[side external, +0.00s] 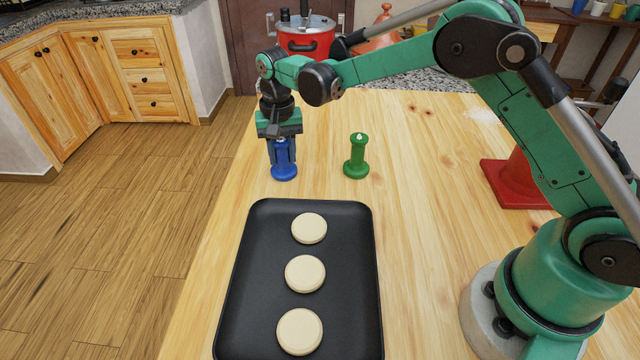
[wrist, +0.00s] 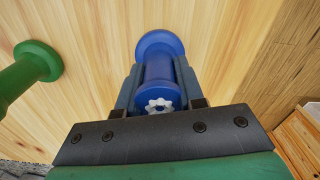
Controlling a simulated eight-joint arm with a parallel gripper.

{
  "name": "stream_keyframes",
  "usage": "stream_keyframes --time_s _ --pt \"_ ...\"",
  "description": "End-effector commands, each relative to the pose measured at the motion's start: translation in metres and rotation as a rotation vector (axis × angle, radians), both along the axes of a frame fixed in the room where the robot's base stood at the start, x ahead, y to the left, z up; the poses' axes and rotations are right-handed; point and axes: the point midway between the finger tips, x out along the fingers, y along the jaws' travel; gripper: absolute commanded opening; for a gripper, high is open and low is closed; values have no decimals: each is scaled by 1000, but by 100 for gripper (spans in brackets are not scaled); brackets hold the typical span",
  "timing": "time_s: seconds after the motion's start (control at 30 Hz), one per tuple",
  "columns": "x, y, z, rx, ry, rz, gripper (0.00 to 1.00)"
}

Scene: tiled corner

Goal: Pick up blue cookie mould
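The blue cookie mould (side external: 284,172) stands upright on the wooden table, with a wide round base and a narrower handle. In the wrist view the blue mould (wrist: 158,72) shows a white flower-shaped mark on its near end. My gripper (side external: 283,150) is directly above and around the mould's handle, pointing down. In the wrist view my gripper's two fingers (wrist: 159,80) lie on either side of the handle, very close to it. Whether they press on it cannot be told. The base still appears to rest on the table.
A green mould (side external: 356,157) stands to the right of the blue one, and shows at left in the wrist view (wrist: 25,72). A black tray (side external: 260,290) with three pale dough rounds (side external: 305,273) lies in front. A red pot (side external: 305,42) stands behind. The table's left edge is near.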

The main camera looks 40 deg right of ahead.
Motion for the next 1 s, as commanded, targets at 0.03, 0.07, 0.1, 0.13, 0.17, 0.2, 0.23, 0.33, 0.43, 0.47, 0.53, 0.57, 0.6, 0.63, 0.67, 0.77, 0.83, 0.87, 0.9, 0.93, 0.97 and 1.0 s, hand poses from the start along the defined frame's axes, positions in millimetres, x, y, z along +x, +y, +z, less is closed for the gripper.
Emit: stream_keyframes --time_s 0.03,0.07,0.1,0.13,0.17,0.2,0.23,0.33,0.43,0.47,0.53,0.57,0.6,0.63,0.67,0.77,0.83,0.87,0.9,0.93,0.97,1.0 --pt "0 0 0 0 0 0 13" --pt "0 0 0 0 0 0 5" --pt "0 0 0 0 0 0 0" --pt "0 0 0 0 0 0 0" --pt "0 0 0 0 0 0 0" --pt "0 0 0 0 0 0 0" --pt "0 0 0 0 0 0 0" --pt "0 0 0 0 0 0 0" --pt "0 0 2 0 0 0 0" --pt "0 0 4 0 0 0 0" --pt "0 0 9 0 0 0 0" --pt "0 0 13 0 0 0 0" --pt "0 0 19 0 0 0 0" --pt "0 0 24 0 0 0 0" --pt "0 0 30 0 0 0 0" --pt "0 0 53 0 0 0 0" --pt "0 0 68 0 0 0 0" --pt "0 0 73 0 0 0 0" --pt "0 0 80 0 0 0 0" --pt "0 0 84 0 0 0 0" --pt "0 0 88 0 0 0 0" --pt "0 0 92 0 0 0 0"
